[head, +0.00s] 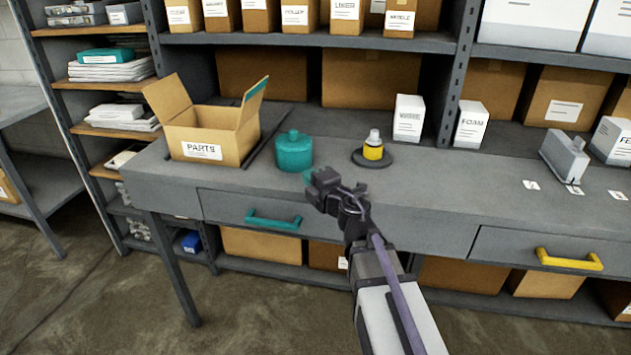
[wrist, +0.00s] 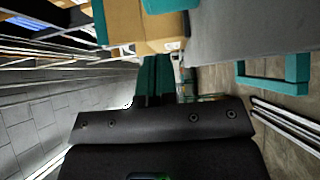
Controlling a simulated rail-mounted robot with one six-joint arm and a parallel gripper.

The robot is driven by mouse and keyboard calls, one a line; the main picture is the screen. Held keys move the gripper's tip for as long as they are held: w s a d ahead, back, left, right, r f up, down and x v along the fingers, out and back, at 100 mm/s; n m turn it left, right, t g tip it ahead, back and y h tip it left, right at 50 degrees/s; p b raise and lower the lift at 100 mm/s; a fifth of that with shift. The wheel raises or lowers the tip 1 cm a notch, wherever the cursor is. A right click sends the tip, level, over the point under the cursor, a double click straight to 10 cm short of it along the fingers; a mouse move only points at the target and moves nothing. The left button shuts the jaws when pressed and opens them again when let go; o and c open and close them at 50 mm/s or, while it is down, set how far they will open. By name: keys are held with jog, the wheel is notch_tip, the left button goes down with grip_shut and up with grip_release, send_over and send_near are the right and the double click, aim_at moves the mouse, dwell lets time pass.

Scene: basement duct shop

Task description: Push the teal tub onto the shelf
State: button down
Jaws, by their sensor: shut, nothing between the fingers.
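The teal tub (head: 294,150), round with a small knob on its lid, stands upright on the grey bench top, right of the PARTS box. In the wrist view, a teal shape at the top edge (wrist: 168,5) appears to be part of the tub. My gripper (head: 310,179) is shut and empty near the bench's front edge, in front of and slightly right of the tub; a gap shows between them. Its teal fingers show in the wrist view (wrist: 155,78). The grey shelf unit (head: 330,38) rises behind the bench, with boxes on its boards.
The open PARTS box (head: 203,142) stands left of the tub, with a dark bar between them. A yellow-banded bottle (head: 373,150) sits on a dark round disc to the right. A teal drawer handle (head: 272,219) juts from the bench front.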

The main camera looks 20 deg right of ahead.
aim_at(297, 155)
jog(key=x, duration=0.6)
jog(key=shift+w, duration=0.2)
jog(key=shift+w+d, duration=0.3)
jog(key=shift+w, duration=0.3)
jog(key=shift+w+d, duration=0.3)
jog(key=shift+w, duration=0.35)
jog(key=shift+w+d, duration=0.3)
jog(key=shift+w, duration=0.05)
jog(key=w+d, duration=0.2)
jog(key=w, duration=0.2)
jog(key=w+d, duration=0.2)
jog(key=w, duration=0.2)
jog(key=w+d, duration=0.2)
jog(key=w, duration=0.2)
jog(key=shift+w+d, duration=0.2)
jog(key=shift+s+a, duration=0.1)
jog(key=shift+s, duration=0.15)
